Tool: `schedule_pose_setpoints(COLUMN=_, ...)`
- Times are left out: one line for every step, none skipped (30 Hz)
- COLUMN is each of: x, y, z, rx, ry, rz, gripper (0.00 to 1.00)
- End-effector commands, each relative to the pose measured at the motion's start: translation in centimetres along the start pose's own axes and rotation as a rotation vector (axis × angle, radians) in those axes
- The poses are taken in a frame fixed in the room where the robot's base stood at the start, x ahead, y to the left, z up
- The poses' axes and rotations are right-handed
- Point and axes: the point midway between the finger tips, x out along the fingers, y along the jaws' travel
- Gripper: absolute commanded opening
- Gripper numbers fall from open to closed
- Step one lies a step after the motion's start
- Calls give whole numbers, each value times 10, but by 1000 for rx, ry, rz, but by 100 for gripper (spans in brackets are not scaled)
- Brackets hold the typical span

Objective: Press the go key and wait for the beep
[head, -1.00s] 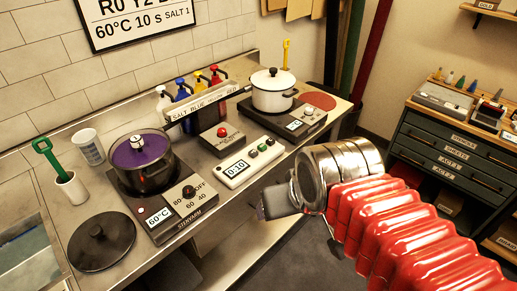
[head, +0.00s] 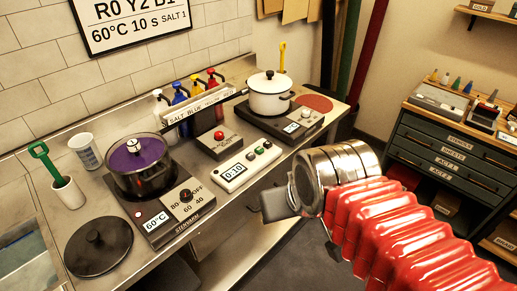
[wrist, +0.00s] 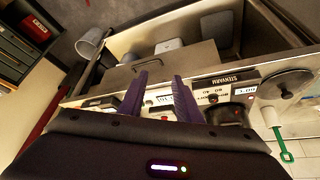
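The white timer box (head: 245,168) stands on the steel counter between the two hot plates. Its display (head: 233,170) reads 0:10. A green key (head: 259,150) sits in its row of small keys, among darker ones; I cannot read their labels. My gripper (head: 266,205) hangs in front of the counter edge, lower right of the timer and apart from it. In the wrist view my gripper (wrist: 159,76) shows two purple fingers spread with a gap and nothing between them. Part of the timer display (wrist: 165,98) shows between the fingers; the keys are hidden there.
A purple-filled pot (head: 140,180) sits on the left hot plate. A white lidded pot (head: 268,103) sits on the right one. A box with a red button (head: 219,135) stands behind the timer. A black lid (head: 98,247) lies front left. Coloured bottles stand at the back.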

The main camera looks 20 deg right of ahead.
Motion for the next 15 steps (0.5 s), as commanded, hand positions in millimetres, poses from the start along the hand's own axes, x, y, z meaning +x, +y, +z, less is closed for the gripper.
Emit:
schedule_pose_setpoints(x=0, y=0, z=0, rx=0, ry=0, rz=0, gripper=27)
schedule_pose_setpoints(x=0, y=0, z=0, rx=0, ry=0, rz=0, gripper=25)
schedule_pose_setpoints(x=0, y=0, z=0, rx=0, ry=0, rz=0, gripper=22)
schedule_pose_setpoints(x=0, y=0, z=0, rx=0, ry=0, rz=0, gripper=20)
schedule_pose_setpoints(x=0, y=0, z=0, rx=0, ry=0, rz=0, gripper=18)
schedule_pose_setpoints(x=0, y=0, z=0, rx=0, ry=0, rz=0, gripper=15)
schedule_pose_setpoints(x=0, y=0, z=0, rx=0, ry=0, rz=0, gripper=13)
schedule_pose_setpoints(x=0, y=0, z=0, rx=0, ry=0, rz=0, gripper=11)
schedule_pose_setpoints(x=0, y=0, z=0, rx=0, ry=0, rz=0, gripper=8)
schedule_pose_setpoints(x=0, y=0, z=0, rx=0, ry=0, rz=0, gripper=6)
schedule_pose_setpoints(x=0, y=0, z=0, rx=0, ry=0, rz=0, gripper=4)
schedule_pose_setpoints(x=0, y=0, z=0, rx=0, ry=0, rz=0, gripper=1)
schedule_pose_setpoints(x=0, y=0, z=0, rx=0, ry=0, rz=0, gripper=0)
schedule_pose_setpoints(x=0, y=0, z=0, rx=0, ry=0, rz=0, gripper=0)
schedule_pose_setpoints(x=0, y=0, z=0, rx=0, ry=0, rz=0, gripper=0)
